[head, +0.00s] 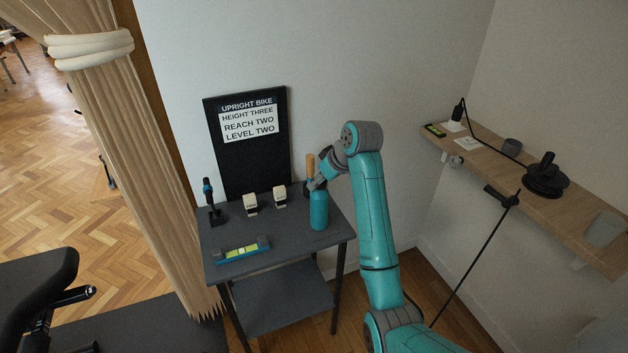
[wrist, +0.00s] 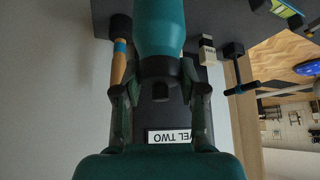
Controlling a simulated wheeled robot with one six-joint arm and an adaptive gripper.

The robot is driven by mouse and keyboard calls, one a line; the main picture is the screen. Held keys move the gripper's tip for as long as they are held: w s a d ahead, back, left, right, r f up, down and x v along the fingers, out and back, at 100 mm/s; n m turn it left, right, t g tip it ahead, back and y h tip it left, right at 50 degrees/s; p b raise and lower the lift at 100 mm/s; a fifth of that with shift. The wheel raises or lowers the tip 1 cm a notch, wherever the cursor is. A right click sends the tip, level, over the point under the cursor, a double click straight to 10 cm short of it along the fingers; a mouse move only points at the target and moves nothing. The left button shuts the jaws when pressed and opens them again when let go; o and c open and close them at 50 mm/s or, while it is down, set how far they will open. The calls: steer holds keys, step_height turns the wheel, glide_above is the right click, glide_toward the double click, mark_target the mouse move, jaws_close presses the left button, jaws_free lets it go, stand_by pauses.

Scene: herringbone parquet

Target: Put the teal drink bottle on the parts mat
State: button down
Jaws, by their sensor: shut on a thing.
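The teal drink bottle (head: 318,212) is upright at the right part of the small dark table. My gripper (head: 318,185) is shut on its dark neck from above and behind. In the wrist view the bottle (wrist: 160,28) runs up from between the two fingers of my gripper (wrist: 158,98), its dark cap end toward the palm. I cannot tell whether the bottle's base touches the tabletop or hangs just above it. I cannot make out a parts mat distinct from the dark tabletop.
The dark table (head: 290,240) also bears a yellow-green level (head: 242,250), two cream-and-black items (head: 250,205), a dark upright tool (head: 209,197) and a wooden-handled tool (head: 310,165) close behind the bottle. A black sign board (head: 247,150) stands behind. A wooden shelf (head: 570,215) is at right.

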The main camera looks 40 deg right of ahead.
steer(key=shift+f, duration=0.25)
steer(key=c, duration=0.7)
jaws_free()
steer(key=shift+o, duration=0.2)
